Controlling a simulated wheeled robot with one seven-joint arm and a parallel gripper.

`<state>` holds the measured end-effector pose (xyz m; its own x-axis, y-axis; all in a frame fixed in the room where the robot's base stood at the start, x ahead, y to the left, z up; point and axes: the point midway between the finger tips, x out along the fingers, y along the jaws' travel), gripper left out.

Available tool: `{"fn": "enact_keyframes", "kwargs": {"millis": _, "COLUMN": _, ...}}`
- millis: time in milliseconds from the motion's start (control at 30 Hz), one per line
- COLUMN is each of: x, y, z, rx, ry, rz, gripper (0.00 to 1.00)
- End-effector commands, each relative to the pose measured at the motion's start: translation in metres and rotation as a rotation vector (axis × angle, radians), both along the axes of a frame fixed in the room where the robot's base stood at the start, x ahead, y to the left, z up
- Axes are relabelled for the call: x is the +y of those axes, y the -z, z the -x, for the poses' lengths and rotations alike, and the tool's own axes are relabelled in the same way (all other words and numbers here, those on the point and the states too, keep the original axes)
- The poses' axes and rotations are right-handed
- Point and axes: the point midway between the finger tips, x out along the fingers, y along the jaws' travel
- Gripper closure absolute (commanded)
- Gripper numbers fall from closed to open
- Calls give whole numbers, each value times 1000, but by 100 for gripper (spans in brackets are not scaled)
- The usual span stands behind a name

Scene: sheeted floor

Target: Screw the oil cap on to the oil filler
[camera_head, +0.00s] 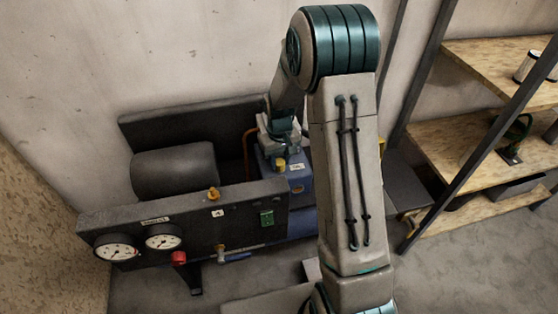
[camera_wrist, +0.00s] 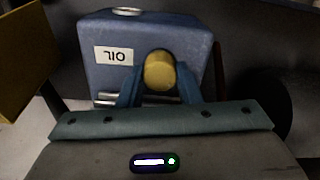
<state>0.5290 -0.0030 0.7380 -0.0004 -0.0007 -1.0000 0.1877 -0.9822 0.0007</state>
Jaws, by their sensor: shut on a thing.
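The oil cap is a round yellow piece (camera_wrist: 159,70) between my fingers in the wrist view, and it also shows in the head view (camera_head: 281,164). My gripper (camera_wrist: 159,82) is shut on it. In the head view my gripper (camera_head: 280,152) is over the blue oil unit (camera_head: 299,188). That unit (camera_wrist: 165,35) has a white OIL label, upside down in the wrist view. A pale metal ring (camera_wrist: 128,11), which looks like the oil filler, sits on top of the unit, apart from the cap. Whether the cap touches the unit cannot be told.
A dark panel (camera_head: 240,202) with gauges, a red knob (camera_head: 179,258) and a green switch stands at the front left. A dark cylinder (camera_head: 174,172) lies behind it. Wooden shelves (camera_head: 458,150) stand at the right. A yellow panel (camera_wrist: 25,55) is near my gripper.

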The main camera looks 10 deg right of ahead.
Motion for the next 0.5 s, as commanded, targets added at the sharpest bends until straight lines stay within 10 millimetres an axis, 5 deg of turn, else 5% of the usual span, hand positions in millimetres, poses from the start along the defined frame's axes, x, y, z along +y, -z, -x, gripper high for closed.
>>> {"fn": "enact_keyframes", "kwargs": {"millis": 500, "x": 0, "y": -2, "z": 0, "rx": 1, "ry": 707, "rz": 3, "gripper": 96}}
